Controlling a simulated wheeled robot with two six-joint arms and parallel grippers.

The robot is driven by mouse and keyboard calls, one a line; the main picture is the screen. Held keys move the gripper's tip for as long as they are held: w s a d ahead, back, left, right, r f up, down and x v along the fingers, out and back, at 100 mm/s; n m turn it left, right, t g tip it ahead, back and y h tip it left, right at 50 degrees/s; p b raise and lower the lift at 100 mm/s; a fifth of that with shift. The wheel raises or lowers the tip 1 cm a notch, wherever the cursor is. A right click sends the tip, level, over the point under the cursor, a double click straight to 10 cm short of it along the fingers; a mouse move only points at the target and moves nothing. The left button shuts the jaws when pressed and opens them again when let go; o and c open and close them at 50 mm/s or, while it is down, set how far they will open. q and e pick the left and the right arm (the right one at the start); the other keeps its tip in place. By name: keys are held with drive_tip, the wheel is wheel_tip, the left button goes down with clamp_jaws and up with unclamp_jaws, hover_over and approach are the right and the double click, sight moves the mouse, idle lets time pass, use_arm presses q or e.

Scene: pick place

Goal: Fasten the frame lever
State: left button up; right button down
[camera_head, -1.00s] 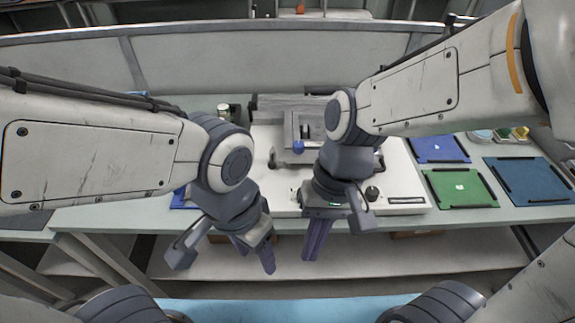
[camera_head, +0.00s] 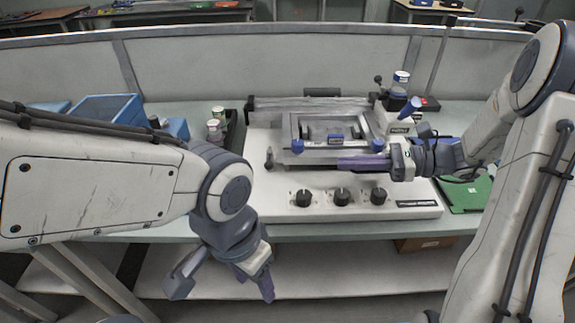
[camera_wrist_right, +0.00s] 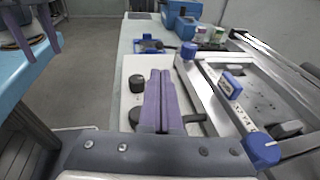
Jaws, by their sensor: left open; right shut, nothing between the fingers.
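A metal frame (camera_head: 289,133) lies on the white machine (camera_head: 265,205), with a blue knob at its front left (camera_head: 297,146) and another at its front right (camera_head: 377,146). A blue-labelled block (camera_head: 335,138) sits at its middle. The right wrist view shows the left knob (camera_wrist_right: 188,50), the right knob (camera_wrist_right: 262,148) and the block (camera_wrist_right: 232,85). I cannot tell which knob belongs to the frame lever. My right gripper (camera_head: 340,163) is shut and empty, pointing left just in front of the frame, apart from the knobs. My left gripper (camera_head: 256,283) is open, low in front of the table.
Black dials (camera_head: 341,196) line the machine's front. A microscope-like unit (camera_head: 398,112) stands at its right rear. Blue bins (camera_head: 108,112) and small jars (camera_head: 215,130) are at the left. A green mat (camera_head: 465,194) lies at the right.

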approach(269, 156)
drive_tip(key=a, duration=0.2)
drive_tip(key=s+a, duration=0.1)
drive_tip(key=s+a+f, duration=0.1)
drive_tip(key=a, duration=0.1)
drive_tip(key=shift+s+a, duration=0.25)
drive_tip(key=shift+a, duration=0.05)
drive_tip(key=shift+d, duration=0.1)
